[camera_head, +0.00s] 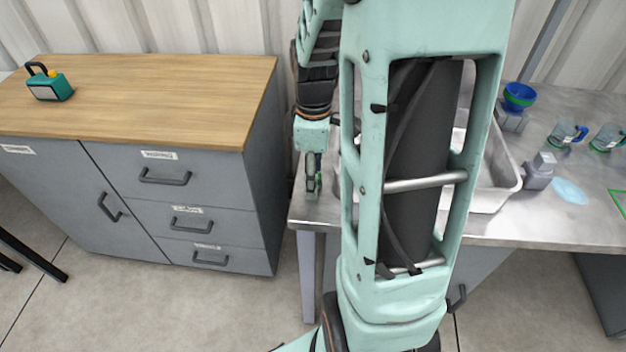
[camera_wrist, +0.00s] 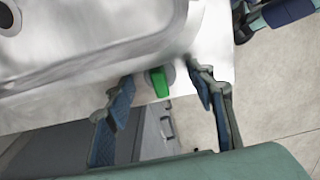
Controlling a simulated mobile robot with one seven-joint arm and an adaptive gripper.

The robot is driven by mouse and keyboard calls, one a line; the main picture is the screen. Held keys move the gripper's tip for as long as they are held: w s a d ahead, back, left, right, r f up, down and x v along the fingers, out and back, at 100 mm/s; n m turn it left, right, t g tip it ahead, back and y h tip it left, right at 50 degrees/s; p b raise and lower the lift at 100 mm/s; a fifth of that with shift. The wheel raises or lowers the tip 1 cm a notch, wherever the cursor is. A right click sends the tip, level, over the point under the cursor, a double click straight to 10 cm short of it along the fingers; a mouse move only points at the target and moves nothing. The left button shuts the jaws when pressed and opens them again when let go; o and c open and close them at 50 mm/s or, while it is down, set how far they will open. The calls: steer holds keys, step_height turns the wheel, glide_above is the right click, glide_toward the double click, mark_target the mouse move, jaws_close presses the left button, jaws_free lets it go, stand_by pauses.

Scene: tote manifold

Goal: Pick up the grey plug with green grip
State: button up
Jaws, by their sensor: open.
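The grey plug with a green grip (camera_wrist: 158,82) stands near the corner of the metal worktop in the wrist view. Its green grip is plain to see; its round grey part shows only partly around it. My gripper (camera_wrist: 162,88) is open, with one finger on each side of the plug in the picture. I see no contact, and cannot tell how far the fingertips are above the plug. In the head view, my gripper (camera_head: 313,180) points down over the left end of the worktop. I cannot make out the plug clearly there.
The metal worktop (camera_head: 480,228) holds a steel tray (camera_head: 510,190), which also shows in the wrist view (camera_wrist: 100,52). A grey block-shaped fitting (camera_head: 538,172), blue and green bowls (camera_head: 519,97) and glass mugs (camera_head: 565,134) stand right. A wooden-topped cabinet (camera_head: 170,95) is left.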

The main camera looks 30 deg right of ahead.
jaws_close()
stand_by(0.3)
